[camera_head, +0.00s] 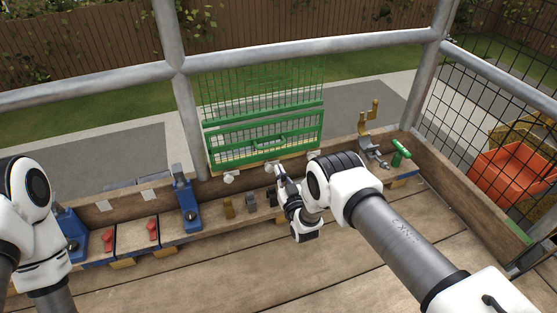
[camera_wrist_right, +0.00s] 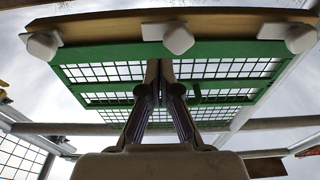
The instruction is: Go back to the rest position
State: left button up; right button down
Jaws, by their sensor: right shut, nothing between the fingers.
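My right arm reaches in from the right in the head view. Its gripper (camera_head: 279,172) is close in front of the lower edge of the green mesh rack (camera_head: 265,135), above the wooden ledge. In the right wrist view the two fingers (camera_wrist_right: 161,68) are together with nothing between them, seen against the green rack (camera_wrist_right: 110,48). I cannot tell whether the fingertips touch the rack. Of my left arm only links show at the left edge of the head view; its gripper is out of frame.
Blue tools (camera_head: 188,205), red pieces (camera_head: 152,229) and small blocks (camera_head: 228,207) stand along the ledge. A yellow and grey tool (camera_head: 369,135) and a green-handled item (camera_head: 400,150) are at right. Scaffold rails (camera_head: 300,48) run behind. The plank deck (camera_head: 200,285) in front is clear.

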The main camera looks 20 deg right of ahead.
jog(key=s+d+f+g+p, duration=0.1)
jog(key=s+f+g+p, duration=0.1)
jog(key=s+f+g, duration=0.35)
jog(key=s+d+f+g+p, duration=0.1)
jog(key=s+f+g, duration=0.1)
jog(key=s, duration=0.5)
jog(key=s+d+f+g+p, duration=0.1)
jog(key=s+f+g+p, duration=0.15)
jog(key=s, duration=0.45)
jog(key=s+r+g+p, duration=0.1)
jog(key=s+r+g, duration=0.4)
jog(key=s, duration=0.9)
jog(key=s+r+g+p, duration=0.1)
jog(key=s+r+g, duration=0.35)
jog(key=s, duration=0.85)
notch_tip(320, 180, up, 39)
jog(key=p, duration=3.8)
jog(key=shift+s+f+m+h, duration=0.2)
jog(key=shift+m+h, duration=0.1)
jog(key=shift+m, duration=0.1)
jog(key=shift+d, duration=0.15)
